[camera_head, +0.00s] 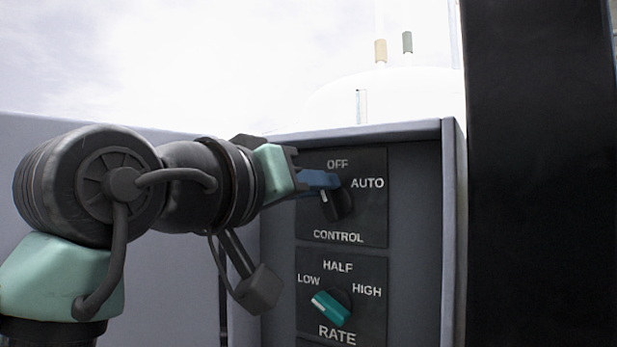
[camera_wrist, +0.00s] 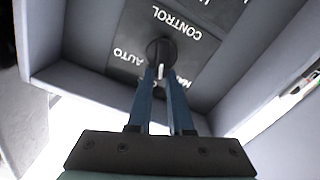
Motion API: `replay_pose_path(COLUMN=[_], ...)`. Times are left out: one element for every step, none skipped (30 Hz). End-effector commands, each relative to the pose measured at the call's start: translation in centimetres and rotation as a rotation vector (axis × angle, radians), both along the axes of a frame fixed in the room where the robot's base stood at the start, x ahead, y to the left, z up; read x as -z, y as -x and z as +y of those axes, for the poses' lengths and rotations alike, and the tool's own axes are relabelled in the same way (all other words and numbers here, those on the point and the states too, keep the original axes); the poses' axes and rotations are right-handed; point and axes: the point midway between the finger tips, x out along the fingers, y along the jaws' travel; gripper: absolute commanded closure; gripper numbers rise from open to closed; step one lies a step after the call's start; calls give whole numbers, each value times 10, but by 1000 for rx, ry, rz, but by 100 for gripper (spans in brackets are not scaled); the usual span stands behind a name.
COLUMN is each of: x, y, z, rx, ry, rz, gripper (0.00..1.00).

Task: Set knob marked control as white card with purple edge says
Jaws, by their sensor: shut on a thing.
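The black knob marked CONTROL (camera_head: 338,207) sits on a dark plate in the grey panel box, with OFF above it, AUTO at upper right and the left label covered by my gripper. My gripper (camera_head: 322,182) reaches in from the left, its blue fingers shut on this knob. The wrist view shows the knob (camera_wrist: 160,48) between the fingertips (camera_wrist: 161,76), with a white mark on it pointing down between them, between AUTO and a partly hidden label starting HA. The exact setting is hard to tell. No white card with a purple edge is recognisable in either view.
Below is a teal knob marked RATE (camera_head: 331,308), with LOW, HALF and HIGH labels, its white mark toward LOW. The box's right side wall (camera_head: 449,230) stands close to the plates. A black post (camera_head: 537,170) rises at right. A white tank (camera_head: 400,98) stands behind.

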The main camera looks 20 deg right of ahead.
Motion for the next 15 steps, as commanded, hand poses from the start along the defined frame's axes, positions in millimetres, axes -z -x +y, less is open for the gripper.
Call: replay_pose_path(x=[-1,-1,-1,-1,0,0,1,1,1,2,2,3,3,3,4], y=[-1,-1,-2,-2,-2,-3,-4,-4,-4,-5,-5,-5,-6,-6,-6], z=[0,0,1,1,1,2,2,3,3,3,4,4,4,4,5], rx=[3,1,2,2,3,2,1,1,1,1,1,2,2,0,0], ry=[30,47,69,87,105,128,146,163,184,201,218,238,252,267,285], rz=[36,58,88,111,133,164,185,206,236,257,277,302,322,341,364], gripper=[100,100,100,100,100,100,100,100,100,100,100,100,100,100,100])
